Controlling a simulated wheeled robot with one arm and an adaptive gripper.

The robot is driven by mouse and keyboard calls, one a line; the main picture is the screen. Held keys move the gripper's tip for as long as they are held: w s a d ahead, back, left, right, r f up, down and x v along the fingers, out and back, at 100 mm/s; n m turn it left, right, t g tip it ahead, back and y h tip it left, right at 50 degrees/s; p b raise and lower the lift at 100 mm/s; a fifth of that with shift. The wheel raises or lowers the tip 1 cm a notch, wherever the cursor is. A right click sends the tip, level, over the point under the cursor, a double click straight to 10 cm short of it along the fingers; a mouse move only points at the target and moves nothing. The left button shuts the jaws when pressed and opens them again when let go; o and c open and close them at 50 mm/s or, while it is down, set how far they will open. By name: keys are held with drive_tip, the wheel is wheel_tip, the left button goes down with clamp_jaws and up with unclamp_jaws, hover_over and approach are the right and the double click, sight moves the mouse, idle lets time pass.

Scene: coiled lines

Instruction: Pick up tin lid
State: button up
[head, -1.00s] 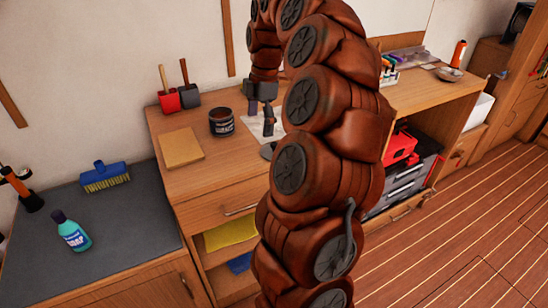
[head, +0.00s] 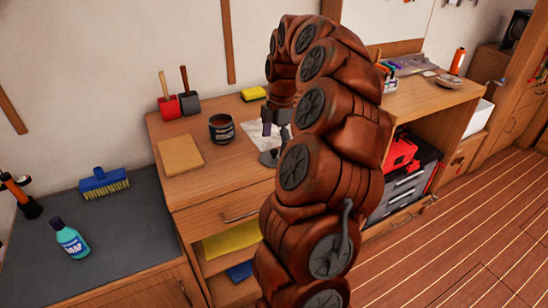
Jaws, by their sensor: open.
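The tin lid (head: 267,158) looks like a flat dark grey disc on the wooden bench top, near the front edge. My arm hides its right part. My gripper (head: 275,133) points down with its fingers apart and nothing seen between them. In the picture it is just above the lid; the exact height gap is hard to judge. An open dark tin (head: 222,128) with a pale label stands to the left of my gripper.
A white sheet (head: 258,138) lies under the gripper area. A tan board (head: 180,155) lies at left, with a red brush (head: 168,106), a grey brush (head: 189,102) and a yellow sponge (head: 253,94) behind. My arm blocks the middle of the view.

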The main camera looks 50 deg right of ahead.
sight(274, 151)
drive_tip(key=shift+a+f, duration=0.2)
drive_tip(key=shift+f, duration=1.35)
drive_tip(key=c, duration=1.3)
